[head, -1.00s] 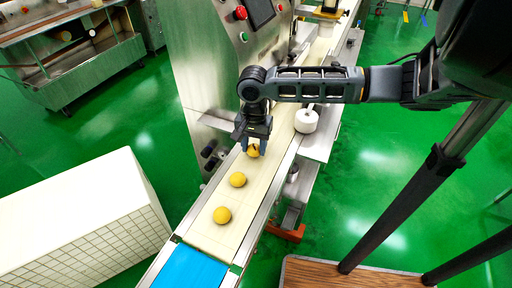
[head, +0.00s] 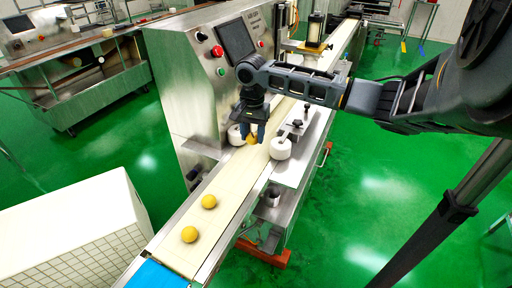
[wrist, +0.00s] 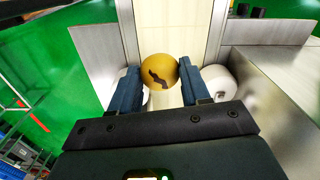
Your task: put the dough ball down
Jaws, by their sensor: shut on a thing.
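My gripper (head: 253,134) is shut on a yellow dough ball (head: 251,140) over the cream conveyor belt (head: 232,180), between two white rollers. In the wrist view the dough ball (wrist: 160,72) sits between the blue fingers (wrist: 160,88) and has a dark, jagged mark on it. Whether the ball touches the belt is unclear. Two more yellow balls lie on the belt nearer the front, one (head: 209,201) a little behind the other (head: 189,234).
A white roller (head: 280,148) stands at the right of the belt and another (head: 236,134) at its left. The steel machine with a screen (head: 236,40) rises at the left. A white box (head: 75,230) stands at the lower left.

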